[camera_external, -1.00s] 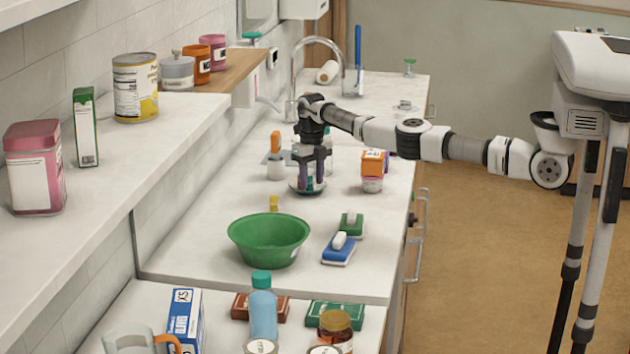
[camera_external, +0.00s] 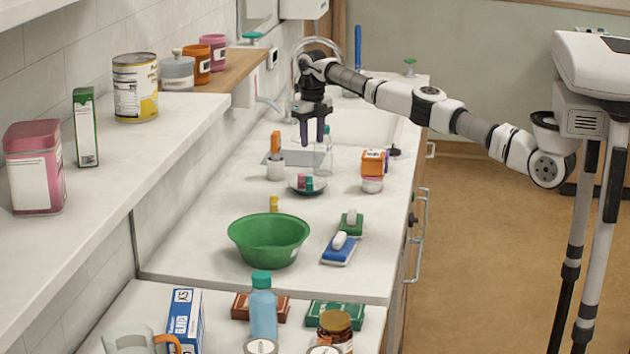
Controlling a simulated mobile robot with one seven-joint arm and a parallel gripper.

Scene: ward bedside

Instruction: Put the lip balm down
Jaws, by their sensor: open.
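My gripper (camera_external: 311,143) is open and empty, pointing down above a small shallow dish (camera_external: 293,187) on the counter. Small teal and pink pieces (camera_external: 306,183) sit in the dish, clear below the fingertips. One of them may be the lip balm, but they are too small for me to tell which. A small yellow item (camera_external: 273,203) stands on the counter in front of the dish, apart from it.
A white cup with an orange-topped item (camera_external: 276,160) stands left of the dish, and a clear bottle (camera_external: 327,155) stands close behind. An orange box on a jar (camera_external: 373,165) is to the right. A green bowl (camera_external: 268,243) and blue and green brushes (camera_external: 340,248) are nearer.

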